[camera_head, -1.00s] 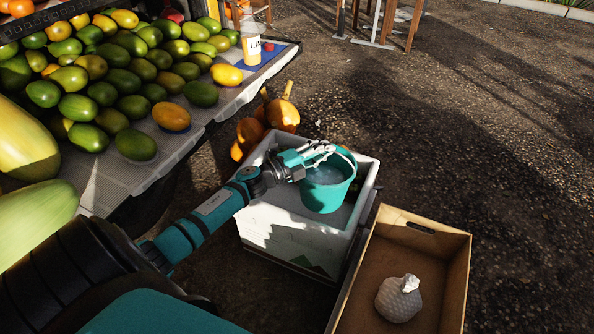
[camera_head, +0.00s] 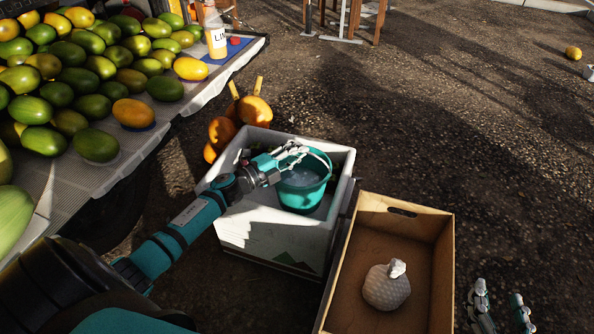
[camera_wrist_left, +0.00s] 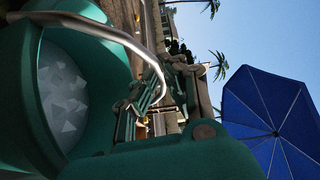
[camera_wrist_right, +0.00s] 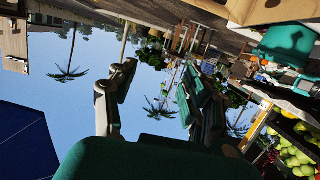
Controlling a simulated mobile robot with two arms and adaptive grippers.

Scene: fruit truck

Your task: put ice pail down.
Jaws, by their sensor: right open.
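The teal ice pail (camera_head: 303,190) with pale ice inside is upright within the white box (camera_head: 262,228), near its right side. Whether its base touches the box floor is hidden. My left gripper (camera_head: 296,152) is at the pail's rim, its fingers around the raised metal handle. In the left wrist view, the pail (camera_wrist_left: 98,100) fills the left side, and its handle runs into the fingers of my left gripper (camera_wrist_left: 152,85). My right gripper (camera_head: 501,300) is open and empty at the lower right; its spread fingers also show in the right wrist view (camera_wrist_right: 155,95).
A cardboard box (camera_head: 335,290) holding a white netted bundle (camera_head: 387,287) stands right of the white box. Orange gourds (camera_head: 250,108) lie behind it. A fruit stall (camera_head: 165,140) with mangoes and a bottle (camera_head: 216,40) is at left. Open ground lies right.

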